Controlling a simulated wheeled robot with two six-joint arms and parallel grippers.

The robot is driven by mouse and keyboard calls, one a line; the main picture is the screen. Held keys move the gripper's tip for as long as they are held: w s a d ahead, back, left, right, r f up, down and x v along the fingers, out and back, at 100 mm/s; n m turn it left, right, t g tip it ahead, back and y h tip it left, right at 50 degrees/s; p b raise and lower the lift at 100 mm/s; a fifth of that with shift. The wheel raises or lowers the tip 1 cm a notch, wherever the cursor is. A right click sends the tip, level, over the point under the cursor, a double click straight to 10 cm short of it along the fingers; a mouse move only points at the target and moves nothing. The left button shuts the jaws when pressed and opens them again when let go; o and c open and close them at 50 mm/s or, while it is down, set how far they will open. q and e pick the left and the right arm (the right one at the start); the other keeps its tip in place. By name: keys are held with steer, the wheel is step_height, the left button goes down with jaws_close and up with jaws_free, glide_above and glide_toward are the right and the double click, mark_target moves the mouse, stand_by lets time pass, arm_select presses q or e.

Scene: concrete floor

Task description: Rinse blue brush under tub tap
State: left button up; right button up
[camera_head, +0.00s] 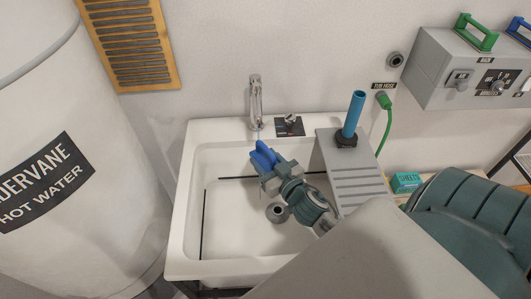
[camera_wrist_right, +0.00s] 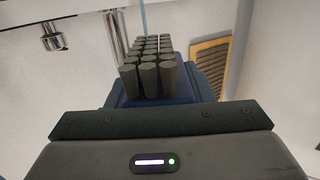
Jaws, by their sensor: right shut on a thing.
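The blue brush (camera_head: 263,155) is held over the left part of the white tub (camera_head: 185,215), below the tap (camera_head: 256,95). My right gripper (camera_head: 272,176) is shut on it. In the right wrist view the brush's dark bristles (camera_wrist_right: 150,72) stand up from a blue base (camera_wrist_right: 128,101) between the jaws. A thin pale-blue stream (camera_wrist_right: 143,18) comes down behind or onto the bristles; I cannot tell exactly where it lands. The tap knob (camera_head: 291,119) sits on a dark plate right of the tap. My left gripper is out of view.
A ribbed grey drainboard (camera_head: 352,180) with an upright blue cylinder (camera_head: 355,113) covers the tub's right side. A green hose (camera_head: 387,125) hangs behind it. A white water heater (camera_head: 75,130) stands left. A grey control box (camera_head: 460,75) is on the wall at right.

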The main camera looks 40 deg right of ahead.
steer(key=shift+s+a, duration=0.8)
steer(key=shift+s, duration=0.35)
steer(key=shift+s+a, duration=0.75)
steer(key=shift+s, duration=0.35)
steer(key=s+a+r+p, duration=0.2)
steer(key=s+r+p, duration=0.1)
steer(key=s+r, duration=0.1)
steer(key=shift+a, duration=0.4)
